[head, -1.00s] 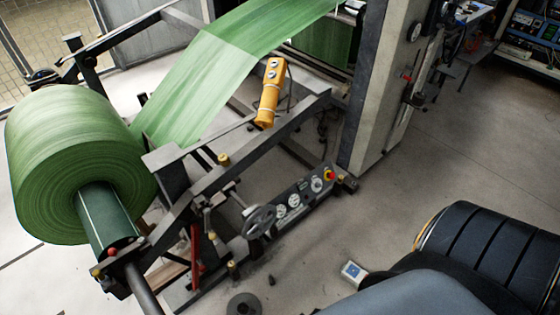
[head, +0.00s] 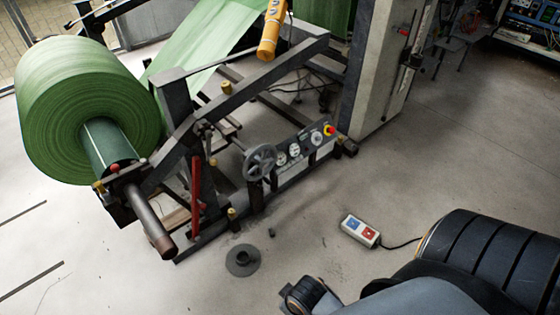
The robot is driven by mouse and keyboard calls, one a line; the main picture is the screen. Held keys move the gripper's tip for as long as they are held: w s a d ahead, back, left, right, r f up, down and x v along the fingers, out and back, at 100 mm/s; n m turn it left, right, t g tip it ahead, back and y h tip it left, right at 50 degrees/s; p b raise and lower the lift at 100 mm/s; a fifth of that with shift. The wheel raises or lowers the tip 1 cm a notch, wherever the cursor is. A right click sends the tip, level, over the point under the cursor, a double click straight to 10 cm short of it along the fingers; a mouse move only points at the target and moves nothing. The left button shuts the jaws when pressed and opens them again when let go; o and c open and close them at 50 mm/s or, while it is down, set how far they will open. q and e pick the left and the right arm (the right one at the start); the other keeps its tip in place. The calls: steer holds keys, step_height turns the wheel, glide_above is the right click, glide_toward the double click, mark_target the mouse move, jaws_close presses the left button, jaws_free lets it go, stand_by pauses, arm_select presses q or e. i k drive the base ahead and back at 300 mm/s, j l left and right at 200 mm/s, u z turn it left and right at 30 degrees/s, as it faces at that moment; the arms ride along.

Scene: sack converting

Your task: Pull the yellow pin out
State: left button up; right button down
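Several small yellow parts sit on the dark unwinding stand, and I cannot tell for certain which one is the pin. One yellow knob (head: 227,88) stands on the upper beam. Another yellow part (head: 213,161) is on the post near the red lever (head: 195,184). A third yellow part (head: 232,213) is low by the base rail. A small yellow bit (head: 100,187) shows at the roll's shaft end. My arm reaches in from the right, apart from the stand.
A big green roll (head: 55,115) on a shaft (head: 150,220) stands at left. A handwheel (head: 260,161) and a dial panel (head: 318,137) are on the stand's front. A flanged disc (head: 242,261) and a corded two-button box (head: 360,231) lie on the floor.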

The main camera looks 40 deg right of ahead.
mark_target(99, 184)
steer(key=i+l+z, duration=0.1)
steer(key=l+z, duration=0.2)
steer(key=i+l+z, duration=0.25)
steer(key=l, duration=0.2)
steer(key=i+l+z, duration=0.1)
steer(key=l+z, duration=0.2)
steer(key=k, duration=0.6)
steer(key=u, duration=1.35)
